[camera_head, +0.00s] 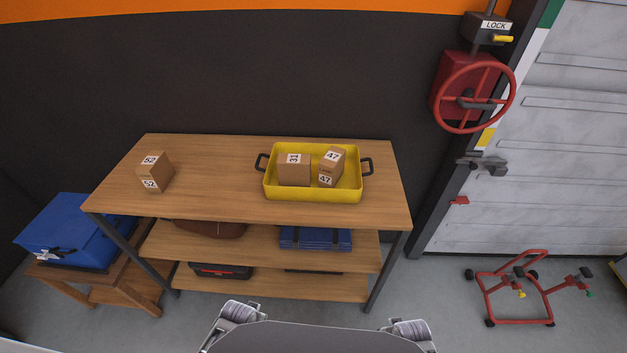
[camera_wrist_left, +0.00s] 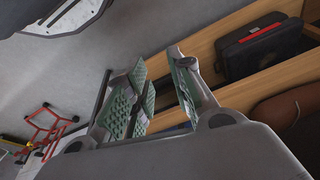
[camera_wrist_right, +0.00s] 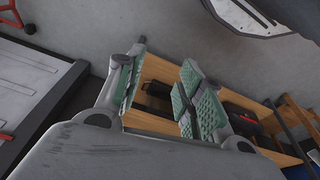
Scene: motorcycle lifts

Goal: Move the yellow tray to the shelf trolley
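The yellow tray (camera_head: 312,195) with dark handles at both ends sits on the top board of a wooden shelf unit (camera_head: 220,200), right of its middle. It holds two cardboard boxes, marked 31 (camera_head: 294,172) and 47 (camera_head: 331,167). I see no separate shelf trolley that I can identify. My left gripper (camera_wrist_left: 155,95) is open and empty in the left wrist view, with lower shelves beyond it. My right gripper (camera_wrist_right: 160,95) is open and empty in the right wrist view, also facing the lower shelves. Neither gripper shows in the head view.
A box marked 52 (camera_head: 154,172) stands at the top board's left. Lower boards hold a blue stack (camera_head: 315,238) and a dark case (camera_head: 221,271). A blue chest (camera_head: 70,232) is at left. A red wheeled stand (camera_head: 515,290) is on the floor at right.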

